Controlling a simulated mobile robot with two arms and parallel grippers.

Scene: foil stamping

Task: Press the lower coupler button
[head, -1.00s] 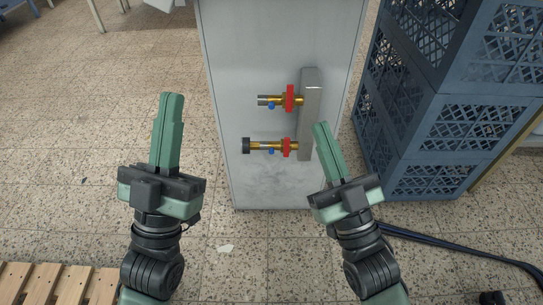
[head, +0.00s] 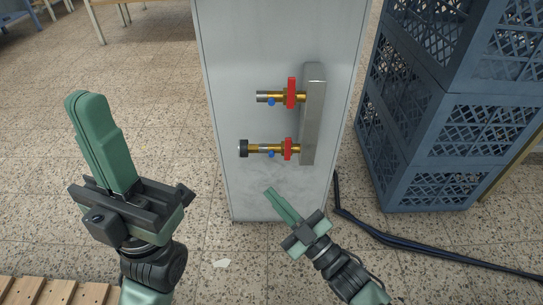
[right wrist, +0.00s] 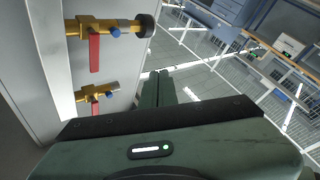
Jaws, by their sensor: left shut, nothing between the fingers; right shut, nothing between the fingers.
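The lower coupler (head: 263,149) is a brass fitting with a black end and a red lever, on a grey cabinet. Its blue button (head: 271,154) faces down; in the right wrist view the black-ended coupler (right wrist: 100,27) and its blue button (right wrist: 115,33) are at the top left. The upper coupler (head: 273,97) has a blue button (head: 271,102) too. My right gripper (head: 268,190) is shut and empty, its tips below the lower coupler and apart from it; its fingers also show in the right wrist view (right wrist: 158,74). My left gripper (head: 86,97) is shut and empty, left of the cabinet.
Both couplers join a vertical metal block (head: 313,118) on the cabinet (head: 228,60). Stacked blue crates (head: 445,150) stand to the right. A dark hose (head: 410,243) lies on the floor. A wooden pallet (head: 50,291) is at the lower left. Floor between the left gripper and the cabinet is clear.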

